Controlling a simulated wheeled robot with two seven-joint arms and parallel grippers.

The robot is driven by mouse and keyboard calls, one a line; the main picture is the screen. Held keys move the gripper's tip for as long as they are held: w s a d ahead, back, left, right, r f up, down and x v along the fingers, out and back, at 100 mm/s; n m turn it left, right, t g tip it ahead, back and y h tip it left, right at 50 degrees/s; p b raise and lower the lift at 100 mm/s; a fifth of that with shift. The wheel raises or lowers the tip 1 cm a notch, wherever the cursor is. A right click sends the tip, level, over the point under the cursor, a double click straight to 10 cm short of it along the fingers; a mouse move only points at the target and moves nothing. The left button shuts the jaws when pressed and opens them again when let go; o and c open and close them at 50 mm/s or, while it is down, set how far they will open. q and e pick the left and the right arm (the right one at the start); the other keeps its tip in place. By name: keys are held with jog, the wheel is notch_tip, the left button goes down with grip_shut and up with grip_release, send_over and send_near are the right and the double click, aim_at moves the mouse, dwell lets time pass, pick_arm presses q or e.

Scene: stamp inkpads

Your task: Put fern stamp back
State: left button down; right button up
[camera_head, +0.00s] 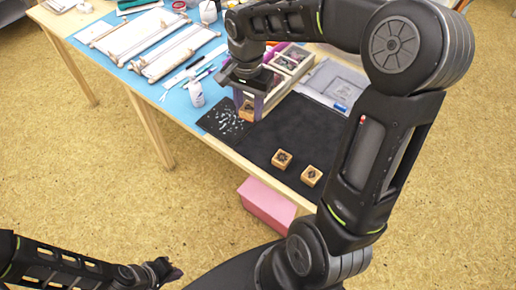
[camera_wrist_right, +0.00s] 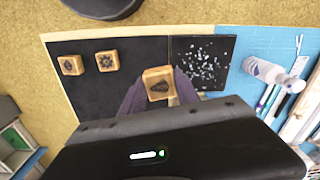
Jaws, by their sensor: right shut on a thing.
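My right gripper (camera_head: 248,103) points down over the table and is shut on a small wooden block stamp (camera_head: 246,113). In the right wrist view this stamp (camera_wrist_right: 158,84) sits between the purple fingers and bears a dark leaf-like mark, so it looks like the fern stamp. It is near the border of the black mat and the speckled dark sheet; I cannot tell its height. Two other wooden stamps, one (camera_head: 282,159) and another (camera_head: 311,175), stand on the black mat (camera_head: 262,140). My left gripper (camera_head: 165,271) is low at the bottom left, away from the table; its fingers are unclear.
The speckled dark sheet (camera_head: 222,122) lies left of the mat. A compartment box (camera_head: 292,60) and a grey tray (camera_head: 335,85) lie behind. A pink box (camera_head: 266,205) is below the table edge. The black mat's middle is clear.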

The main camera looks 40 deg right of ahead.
jog(key=shift+s+d+f+m, duration=0.2)
jog(key=shift+s+d+m, duration=0.15)
jog(key=shift+s+m, duration=0.2)
jog(key=shift+s+d+f+m, duration=0.15)
jog(key=shift+s+d+m, duration=0.25)
jog(key=shift+m, duration=0.15)
send_over(257, 142)
jog(key=shift+f, duration=3.15)
jog(key=shift+s+f, duration=0.1)
jog(key=shift+f, duration=1.75)
